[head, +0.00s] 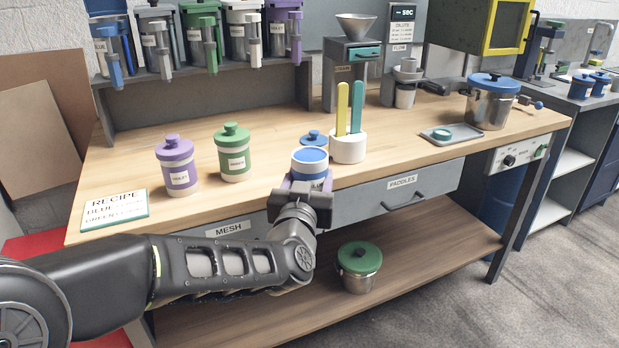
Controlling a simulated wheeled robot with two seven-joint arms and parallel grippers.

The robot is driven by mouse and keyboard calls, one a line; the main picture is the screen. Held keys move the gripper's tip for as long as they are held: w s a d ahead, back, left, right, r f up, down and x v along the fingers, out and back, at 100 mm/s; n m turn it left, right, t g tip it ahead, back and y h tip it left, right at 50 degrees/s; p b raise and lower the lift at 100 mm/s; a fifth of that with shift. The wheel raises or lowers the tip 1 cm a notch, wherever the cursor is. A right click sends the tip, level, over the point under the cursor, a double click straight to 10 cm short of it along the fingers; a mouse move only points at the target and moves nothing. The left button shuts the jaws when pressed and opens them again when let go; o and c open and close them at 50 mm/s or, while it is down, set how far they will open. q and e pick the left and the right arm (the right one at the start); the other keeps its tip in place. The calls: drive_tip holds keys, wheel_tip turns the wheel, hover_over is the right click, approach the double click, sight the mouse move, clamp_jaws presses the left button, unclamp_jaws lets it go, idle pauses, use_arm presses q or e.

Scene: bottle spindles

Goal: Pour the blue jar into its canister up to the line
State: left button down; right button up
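A steel canister with a green lid (359,258) stands on the lower shelf. My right gripper is out of view.
A purple jar (177,165) and a green jar (233,153) stand left. A white holder (347,147) with yellow and teal paddles stands beside the blue jar. A recipe card (113,209) lies front left. A small tray (451,133) is right; the table between is clear.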

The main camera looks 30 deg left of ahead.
use_arm(q)
drive_tip(key=w+d+f+m+h, duration=0.4)
drive_tip(key=d+f+m+h, duration=0.3)
drive_tip(key=d+f+h, duration=0.4)
drive_tip(key=d+h, duration=0.1)
drive_tip(key=d, duration=0.2)
drive_tip(key=shift+d+f+m+t, duration=0.25)
drive_tip(key=shift+f+m+t, duration=0.05)
drive_tip(key=shift+f+m, duration=0.1)
